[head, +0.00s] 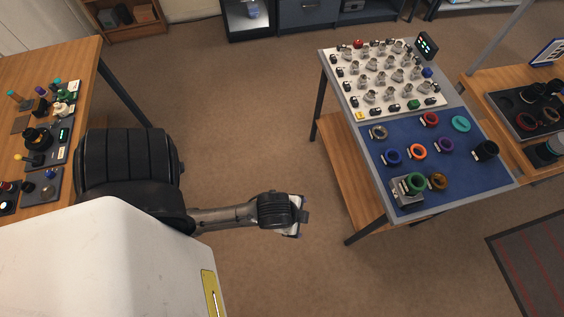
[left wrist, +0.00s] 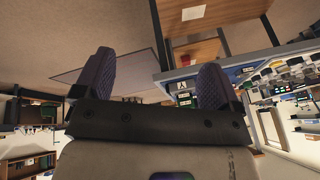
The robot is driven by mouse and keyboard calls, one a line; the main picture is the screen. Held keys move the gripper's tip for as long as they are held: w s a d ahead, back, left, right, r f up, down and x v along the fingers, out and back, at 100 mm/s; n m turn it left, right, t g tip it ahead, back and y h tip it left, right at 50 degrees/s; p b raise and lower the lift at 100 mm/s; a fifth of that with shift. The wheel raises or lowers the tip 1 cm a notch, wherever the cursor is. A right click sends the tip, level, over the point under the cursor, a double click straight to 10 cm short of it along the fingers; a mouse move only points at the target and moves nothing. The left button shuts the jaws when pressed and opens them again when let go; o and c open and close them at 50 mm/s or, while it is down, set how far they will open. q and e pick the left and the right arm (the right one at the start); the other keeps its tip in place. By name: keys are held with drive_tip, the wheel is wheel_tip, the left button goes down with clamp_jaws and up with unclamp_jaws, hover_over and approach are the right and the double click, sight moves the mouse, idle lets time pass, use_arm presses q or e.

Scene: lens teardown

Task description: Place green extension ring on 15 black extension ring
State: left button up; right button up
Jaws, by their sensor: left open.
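The green extension ring (head: 416,183) is at the front left of the blue mat, on or against a grey block (head: 404,193). A black ring (head: 485,150) stands near the mat's right edge, with a small white label beside it; its number is too small to read. My left gripper (head: 300,215) is in front of and left of the mat table, well apart from both rings. In the left wrist view its two fingers (left wrist: 155,78) are spread with nothing between them. My right gripper is not in view.
The blue mat (head: 405,208) also holds blue (head: 393,157), orange (head: 417,151), purple (head: 445,145), red (head: 430,118), teal (head: 460,123) and amber (head: 437,181) rings. A white board (head: 345,75) with small parts lies behind. Open floor separates this table from the left wooden table (head: 75,65).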

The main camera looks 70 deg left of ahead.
use_arm(q)
drive_tip(key=s+n, duration=0.2)
drive_tip(key=s, duration=0.1)
drive_tip(key=s+a+r+n+g, duration=0.1)
drive_tip(key=n, duration=0.1)
drive_tip(key=shift+s+h, duration=0.3)
drive_tip(key=shift+s, duration=0.05)
